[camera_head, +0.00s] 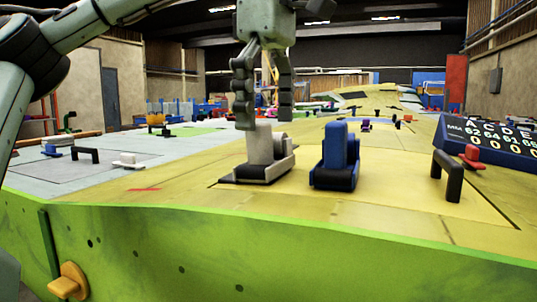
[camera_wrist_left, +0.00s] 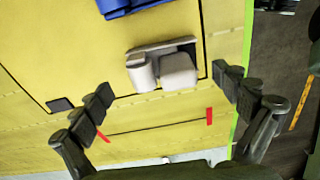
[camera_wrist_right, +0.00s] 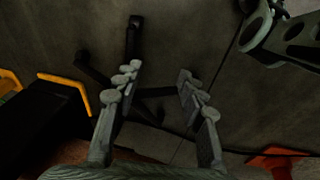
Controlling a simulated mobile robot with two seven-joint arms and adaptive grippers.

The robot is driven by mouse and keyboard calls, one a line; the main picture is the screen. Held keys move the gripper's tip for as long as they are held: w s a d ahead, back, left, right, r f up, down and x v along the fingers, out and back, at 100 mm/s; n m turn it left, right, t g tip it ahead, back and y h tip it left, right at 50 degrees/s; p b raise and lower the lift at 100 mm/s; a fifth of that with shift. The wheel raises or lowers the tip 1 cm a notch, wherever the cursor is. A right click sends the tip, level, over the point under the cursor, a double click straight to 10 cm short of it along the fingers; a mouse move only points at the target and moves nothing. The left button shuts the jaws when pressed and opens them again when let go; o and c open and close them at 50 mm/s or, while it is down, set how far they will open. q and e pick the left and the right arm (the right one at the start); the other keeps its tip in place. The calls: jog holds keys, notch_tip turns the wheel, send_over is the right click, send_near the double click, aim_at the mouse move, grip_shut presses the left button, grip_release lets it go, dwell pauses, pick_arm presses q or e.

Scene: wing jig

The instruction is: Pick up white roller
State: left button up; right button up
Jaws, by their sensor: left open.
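The white roller (camera_head: 262,155) stands on the yellow wing surface, with an upright white handle and a lower body over a dark base. It also shows in the left wrist view (camera_wrist_left: 163,68), ahead of and between the spread fingers. My left gripper (camera_head: 262,112) points down, with its fingers just above and around the top of the roller's handle. In the left wrist view my left gripper (camera_wrist_left: 158,102) is open and empty, apart from the roller. My right gripper (camera_wrist_right: 157,85) shows only in the right wrist view, open and empty above a dark floor.
A blue roller (camera_head: 337,158) stands close to the right of the white one. A black handle (camera_head: 448,177) rises farther right, near a dark number board (camera_head: 487,140). Another black handle (camera_head: 85,155) is at left. The green wing edge (camera_head: 200,250) drops in front.

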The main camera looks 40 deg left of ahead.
pick_arm(q)
jog(key=shift+f, duration=1.45)
jog(key=c, duration=1.4)
notch_tip(320, 180, up, 10)
jog(key=o, duration=0.8)
jog(key=shift+c, duration=0.2)
jog(key=c, duration=0.5)
jog(key=shift+o, duration=0.2)
